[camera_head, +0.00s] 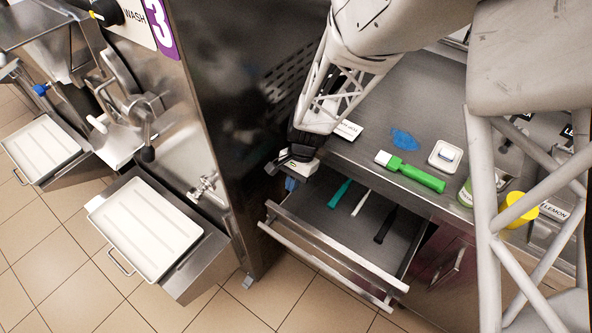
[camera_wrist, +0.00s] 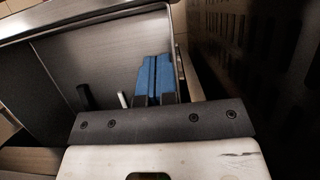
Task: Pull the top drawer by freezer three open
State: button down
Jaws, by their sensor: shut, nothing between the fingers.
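The top drawer (camera_head: 335,244) by freezer three (camera_head: 255,90) stands pulled out from under the steel counter. Its long bar handle (camera_head: 322,265) runs along the front. Inside lie a teal-handled tool (camera_head: 340,193), a thin white tool (camera_head: 361,203) and a black-handled tool (camera_head: 386,224). My gripper (camera_head: 291,184) is at the drawer's left rear corner, beside the freezer's dark side, away from the handle. In the wrist view its blue fingers (camera_wrist: 155,78) are together and empty, over or beside the drawer's side wall; I cannot tell whether they touch it.
The counter (camera_head: 425,95) above holds a green-handled brush (camera_head: 410,171), a blue cloth (camera_head: 404,139), a small white dish (camera_head: 445,156) and a yellow-lidded tub (camera_head: 520,208). White trays (camera_head: 145,229) stand under the freezer spouts at left. The tiled floor before the drawer is clear.

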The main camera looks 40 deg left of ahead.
aim_at(272, 209)
jog(key=shift+s+f, duration=0.2)
jog(key=shift+s, duration=0.9)
jog(key=shift+s+f, duration=0.15)
jog(key=shift+s, duration=0.95)
jog(key=s, duration=0.9)
jog(key=shift+s, duration=0.1)
jog(key=shift+w, duration=0.65)
jog(key=w, duration=0.3)
jog(key=v, duration=1)
